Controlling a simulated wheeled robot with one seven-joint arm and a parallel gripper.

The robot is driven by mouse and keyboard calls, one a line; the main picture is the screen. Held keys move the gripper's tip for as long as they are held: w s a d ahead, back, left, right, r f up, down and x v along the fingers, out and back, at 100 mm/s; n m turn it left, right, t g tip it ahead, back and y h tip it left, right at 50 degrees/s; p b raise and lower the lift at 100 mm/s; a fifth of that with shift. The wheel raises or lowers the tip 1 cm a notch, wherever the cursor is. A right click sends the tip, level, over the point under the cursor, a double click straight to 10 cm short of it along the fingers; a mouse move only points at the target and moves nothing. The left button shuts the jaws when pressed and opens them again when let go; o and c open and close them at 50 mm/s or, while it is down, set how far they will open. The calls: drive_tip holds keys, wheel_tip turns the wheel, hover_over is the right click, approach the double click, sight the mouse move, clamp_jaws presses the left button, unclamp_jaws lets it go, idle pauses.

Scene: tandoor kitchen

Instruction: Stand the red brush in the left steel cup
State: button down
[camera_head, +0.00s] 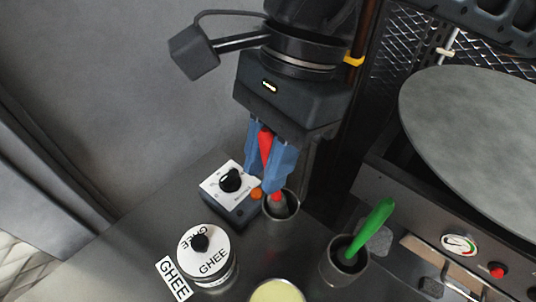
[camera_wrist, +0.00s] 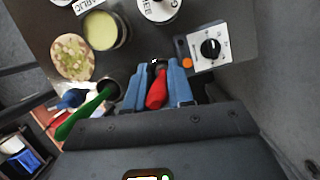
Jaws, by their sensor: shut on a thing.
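My gripper (camera_head: 270,170), with blue fingers, is shut on the red brush (camera_head: 265,145) and points down over the left steel cup (camera_head: 281,224). The brush is close to upright, and its lower red part shows at the cup's mouth, apparently inside the rim. Its lower end is hidden in the cup. In the wrist view the red brush (camera_wrist: 157,88) sits between the blue fingers (camera_wrist: 156,85). The right steel cup (camera_head: 344,268) holds a green brush (camera_head: 371,229), which leans to the right.
A white ghee pot (camera_head: 204,255) stands front left, and a control box with a black knob (camera_head: 229,190) sits just left of the cup. A pale yellow bowl (camera_head: 277,291) is at the front. A tandoor with a round lid (camera_head: 475,140) stands right.

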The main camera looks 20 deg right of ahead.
drive_tip(key=c, duration=0.9)
unclamp_jaws()
drive_tip(key=v, duration=0.7)
drive_tip(key=shift+r+b, duration=0.35)
drive_tip(key=shift+b, duration=0.1)
drive_tip(key=shift+d, duration=0.1)
